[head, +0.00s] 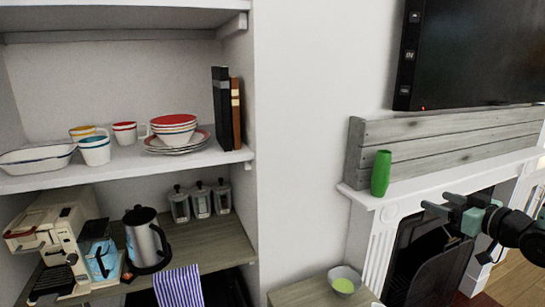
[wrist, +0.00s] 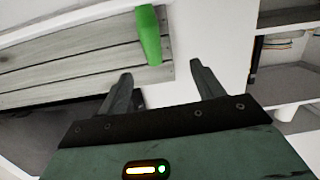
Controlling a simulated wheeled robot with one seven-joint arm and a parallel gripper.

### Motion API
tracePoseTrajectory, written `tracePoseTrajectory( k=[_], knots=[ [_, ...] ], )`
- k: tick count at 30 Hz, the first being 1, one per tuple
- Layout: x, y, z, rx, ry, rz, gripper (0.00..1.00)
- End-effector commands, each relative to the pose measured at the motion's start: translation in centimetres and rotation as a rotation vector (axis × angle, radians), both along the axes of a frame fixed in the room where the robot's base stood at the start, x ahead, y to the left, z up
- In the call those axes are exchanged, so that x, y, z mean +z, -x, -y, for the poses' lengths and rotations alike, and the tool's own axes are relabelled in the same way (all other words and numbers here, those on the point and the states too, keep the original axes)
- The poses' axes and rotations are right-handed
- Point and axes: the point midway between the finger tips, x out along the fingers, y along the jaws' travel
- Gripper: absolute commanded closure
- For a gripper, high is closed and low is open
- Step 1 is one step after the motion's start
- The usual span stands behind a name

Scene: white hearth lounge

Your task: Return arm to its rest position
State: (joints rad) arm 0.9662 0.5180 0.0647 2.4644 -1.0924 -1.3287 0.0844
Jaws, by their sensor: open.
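My gripper (head: 441,204) is at the right of the head view, in front of the white fireplace, with my dark arm behind it. Its two fingers stand apart with nothing between them. In the wrist view my gripper (wrist: 163,80) also shows open and empty. A green vase (head: 381,173) stands on the left end of the white mantel, to the left of and a little above my gripper. The vase also shows in the wrist view (wrist: 149,36), beyond the fingertips and apart from them.
A white mantel (head: 440,181) and fireplace stand at the right under a dark television (head: 470,50). A white shelf (head: 120,172) at the left holds dishes and books.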

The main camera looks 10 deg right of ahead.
Motion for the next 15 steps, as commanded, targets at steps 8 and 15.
tracePoseTrajectory(
  k=[8,15],
  knots=[
    [-1.6,-3.8,-5.4,0.033,0.081,-0.171,0.33],
    [-3.6,-5.6,-15.1,0.081,0.188,-0.425,0.33]
  ],
)
